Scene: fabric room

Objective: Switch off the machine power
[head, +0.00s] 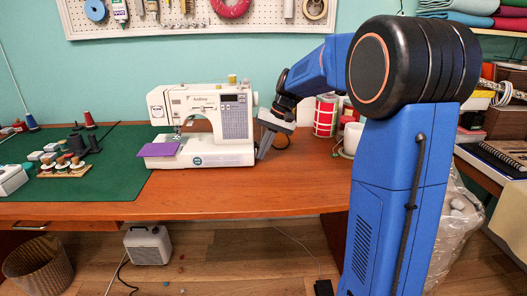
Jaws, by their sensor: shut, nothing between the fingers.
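The white sewing machine (205,122) stands upright on the wooden table, with a purple cloth (160,149) at its needle side. Its right end, where my gripper (261,153) is, is partly hidden by the gripper. My gripper is shut with nothing in it. It points down beside the machine's right end, close to the table; I cannot tell whether it touches the machine. The power switch is not visible from here.
A green cutting mat (100,185) with spools and small tools covers the left of the table. The front middle of the wooden table (270,190) is clear.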

